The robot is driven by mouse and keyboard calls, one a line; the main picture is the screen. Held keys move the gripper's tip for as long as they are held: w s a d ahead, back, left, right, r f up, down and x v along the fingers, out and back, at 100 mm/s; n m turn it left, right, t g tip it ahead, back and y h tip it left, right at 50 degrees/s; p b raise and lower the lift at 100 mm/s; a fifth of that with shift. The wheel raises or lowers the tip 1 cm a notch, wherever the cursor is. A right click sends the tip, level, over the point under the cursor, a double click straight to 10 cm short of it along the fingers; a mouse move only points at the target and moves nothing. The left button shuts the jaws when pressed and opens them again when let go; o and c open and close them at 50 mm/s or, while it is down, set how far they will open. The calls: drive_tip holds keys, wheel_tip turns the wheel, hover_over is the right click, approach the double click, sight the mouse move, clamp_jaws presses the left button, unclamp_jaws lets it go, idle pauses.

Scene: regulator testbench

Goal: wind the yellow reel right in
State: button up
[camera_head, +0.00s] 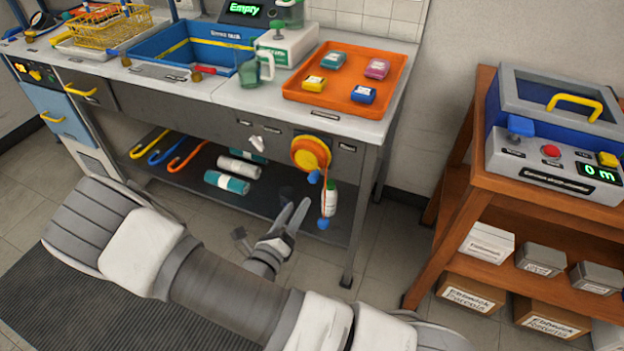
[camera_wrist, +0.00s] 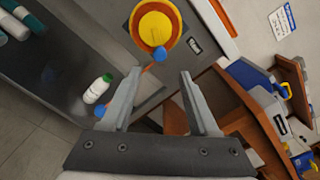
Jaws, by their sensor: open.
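The yellow reel (camera_head: 307,153) with an orange rim sits on the front of the bench, below the orange tray. It also shows at the top of the wrist view (camera_wrist: 155,28), with a blue knob (camera_wrist: 160,54) at its lower edge. An orange cord runs down from the reel to a blue end piece (camera_head: 323,224), which hangs near the lower shelf. My gripper (camera_head: 291,218) is open and empty, in front of the bench and below the reel. In the wrist view the fingers (camera_wrist: 158,90) stand apart, pointing toward the reel, and touch nothing that I can see.
A white bottle (camera_head: 330,196) with a green cap stands on the lower shelf, close beside the cord. Rolls and several coloured hooks are further left. A small metal handle (camera_head: 257,143) is left of the reel. A wooden cart (camera_head: 466,190) stands at the right.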

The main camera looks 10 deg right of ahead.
sight(311, 181)
drive_tip(key=b+x, duration=0.2)
drive_tip(key=x, duration=0.9)
drive_tip(key=shift+w, duration=0.2)
clamp_jaws()
